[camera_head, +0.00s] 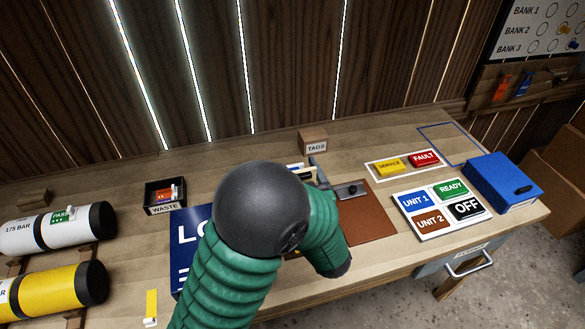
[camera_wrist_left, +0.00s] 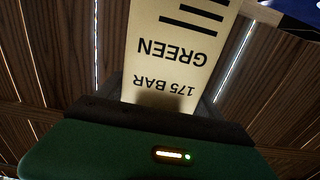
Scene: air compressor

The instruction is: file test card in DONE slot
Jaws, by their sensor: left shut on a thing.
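My left gripper (camera_head: 316,172) is at mid-table in the head view, largely hidden behind my own green arm. In the left wrist view it is shut on a cream test card (camera_wrist_left: 180,55) printed "GREEN" and "175 BAR" with black bars, upside down in that view. A small white and blue piece (camera_head: 296,167) shows beside the gripper in the head view; I cannot tell whether it is the card. No slot labelled DONE is readable. My right gripper is not in view.
A brown clipboard (camera_head: 366,222) lies right of my arm, and a blue "LO..." board (camera_head: 188,232) is partly hidden left of it. A TAGS box (camera_head: 314,141), WASTE bin (camera_head: 165,195), sign panel (camera_head: 440,209) and blue box (camera_head: 503,181) stand around. Cylinders (camera_head: 62,291) lie left.

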